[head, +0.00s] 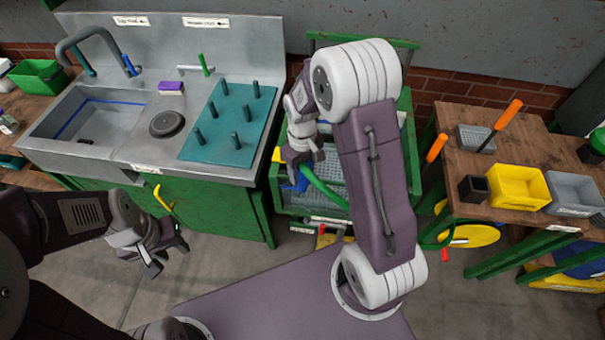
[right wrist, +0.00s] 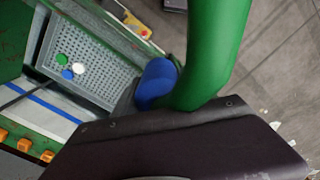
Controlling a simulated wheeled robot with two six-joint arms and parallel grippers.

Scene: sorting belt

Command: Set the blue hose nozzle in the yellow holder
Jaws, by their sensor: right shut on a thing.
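The blue hose nozzle (head: 297,184) is in my right gripper (head: 302,162), low in front of the green cart. The nozzle shows beside the gripper in the right wrist view (right wrist: 157,82), with its green hose (right wrist: 215,45) bending away; the jaws hide part of it. A yellow hooked piece (head: 162,198), which looks like the holder, stands out from the green cabinet front under the sink, left of the nozzle and apart from it. My left gripper (head: 168,258) is open and empty, below that yellow piece.
The sink counter (head: 140,150) has a teal peg board (head: 233,125) on it. The green cart (head: 405,105) stands behind my right arm. A wooden table (head: 490,225) at right bears a yellow bin (head: 517,186). Bare floor lies below the cabinet.

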